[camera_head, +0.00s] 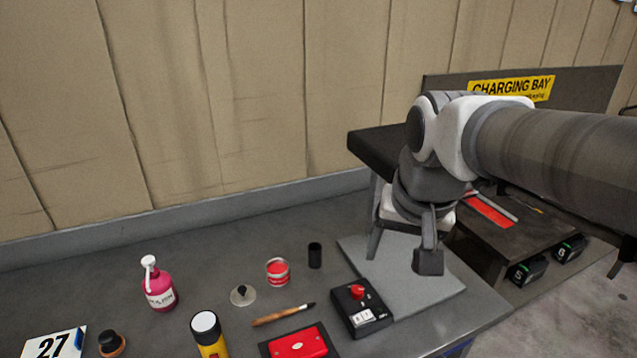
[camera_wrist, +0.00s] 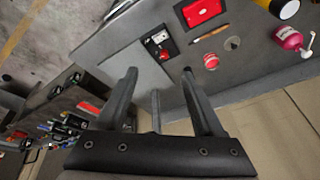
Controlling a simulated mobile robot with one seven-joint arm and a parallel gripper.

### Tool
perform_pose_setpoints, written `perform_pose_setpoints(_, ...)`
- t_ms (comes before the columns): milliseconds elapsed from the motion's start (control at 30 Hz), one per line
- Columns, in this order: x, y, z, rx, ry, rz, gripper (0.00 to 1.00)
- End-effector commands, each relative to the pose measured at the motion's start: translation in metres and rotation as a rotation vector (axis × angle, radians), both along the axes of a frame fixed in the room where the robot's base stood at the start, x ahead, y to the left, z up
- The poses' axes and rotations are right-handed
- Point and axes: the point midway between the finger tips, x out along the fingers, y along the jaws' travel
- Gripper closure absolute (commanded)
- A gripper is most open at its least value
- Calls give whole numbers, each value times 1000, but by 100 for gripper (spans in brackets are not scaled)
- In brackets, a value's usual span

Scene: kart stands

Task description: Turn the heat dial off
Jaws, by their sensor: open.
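The dial's setting is too small to read. The box (camera_wrist: 151,46) and the dial (camera_wrist: 164,54) also show in the wrist view, beyond my fingertips. My gripper (camera_head: 402,252) is above the board, up and to the right of the box in the head view.
Left of the box are a red case (camera_head: 298,344), a brush (camera_head: 282,314), a red tin (camera_head: 277,272), a black cup (camera_head: 315,255), a yellow-black canister (camera_head: 209,337) and a pink bottle (camera_head: 160,290). The light grey board (camera_head: 425,285) is bare. A charging bench (camera_head: 510,235) stands right.

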Motion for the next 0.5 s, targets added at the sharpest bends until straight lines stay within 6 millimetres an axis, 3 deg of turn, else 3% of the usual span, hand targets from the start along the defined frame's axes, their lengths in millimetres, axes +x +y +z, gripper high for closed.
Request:
perform_pose_setpoints(267, 78, 0, -26, 69, 133, -249, 31)
perform_pose_setpoints(500, 141, 1, -68, 105, 238, -470, 31)
